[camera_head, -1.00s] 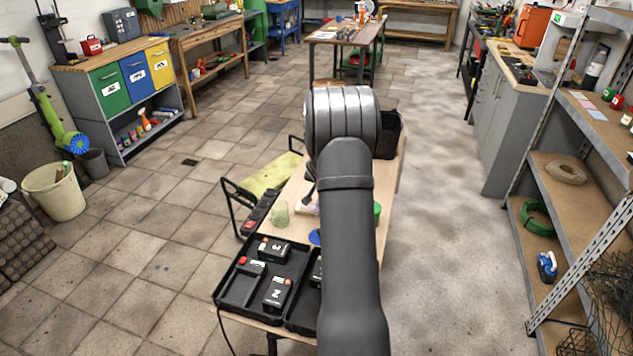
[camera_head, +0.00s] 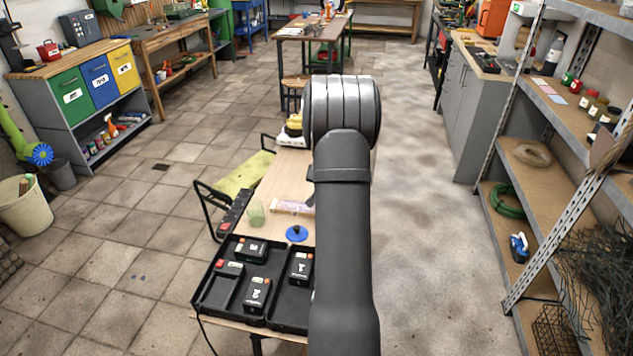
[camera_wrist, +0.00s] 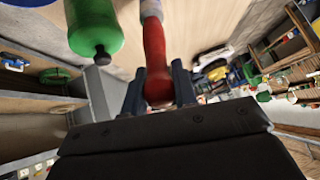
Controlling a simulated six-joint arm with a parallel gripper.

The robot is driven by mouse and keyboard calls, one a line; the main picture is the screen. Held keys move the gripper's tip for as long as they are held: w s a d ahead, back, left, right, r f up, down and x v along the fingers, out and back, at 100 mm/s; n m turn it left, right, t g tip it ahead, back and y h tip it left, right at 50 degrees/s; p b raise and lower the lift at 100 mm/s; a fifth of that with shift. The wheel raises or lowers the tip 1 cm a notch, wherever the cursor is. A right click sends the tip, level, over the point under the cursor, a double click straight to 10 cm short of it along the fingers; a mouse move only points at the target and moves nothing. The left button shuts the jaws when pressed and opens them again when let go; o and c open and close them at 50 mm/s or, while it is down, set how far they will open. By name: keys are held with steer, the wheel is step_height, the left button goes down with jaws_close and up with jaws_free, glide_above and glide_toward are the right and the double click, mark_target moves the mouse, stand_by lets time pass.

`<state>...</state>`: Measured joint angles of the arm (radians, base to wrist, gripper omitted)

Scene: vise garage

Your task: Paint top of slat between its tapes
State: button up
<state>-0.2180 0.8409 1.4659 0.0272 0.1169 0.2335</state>
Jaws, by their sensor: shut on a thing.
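In the wrist view my gripper (camera_wrist: 157,88) is shut on the red handle of a brush-like tool (camera_wrist: 155,50). A pale metallic part shows past the handle at the top edge; its tip is out of frame. In the head view my arm hides the gripper and the tool. A pale, pinkish flat piece (camera_head: 290,206) lies on the wooden table (camera_head: 288,180) left of my arm. It may be the slat, but its tapes cannot be made out. A green bottle-like thing (camera_wrist: 95,30) is beside the red tool in the wrist view.
A black tray (camera_head: 213,291) with several black boxes fills the table's near end. A blue disc (camera_head: 297,234) and a clear greenish cup (camera_head: 257,216) stand behind it. A yellow and white thing (camera_head: 293,131) is at the far end. A metal shelf (camera_head: 530,200) stands right.

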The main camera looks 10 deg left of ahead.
steer(key=shift+s+d, duration=0.1)
steer(key=shift+s, duration=0.2)
steer(key=shift+s+a, duration=0.15)
steer(key=shift+a, duration=8.4)
steer(key=shift+d, duration=8.5)
steer(key=shift+r, duration=4)
